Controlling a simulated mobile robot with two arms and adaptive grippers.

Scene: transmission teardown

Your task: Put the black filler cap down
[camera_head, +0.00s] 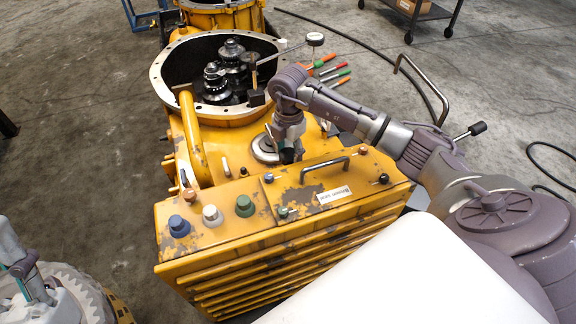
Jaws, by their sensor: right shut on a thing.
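My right gripper (288,147) points down over the yellow housing, just right of a round grey metal flange (265,148). It is shut on a small dark thing at its tips, which I take for the black filler cap (289,157). The gripper hides most of the cap, and I cannot tell whether the cap touches the housing. Part of my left gripper (22,268) shows at the lower left edge; its fingers are too unclear to tell open from shut.
The yellow housing's round opening (225,70) holds dark gears. Blue, white and green knobs (212,215) and a metal handle (325,168) stand up from the front panel. A cart stands at the back right.

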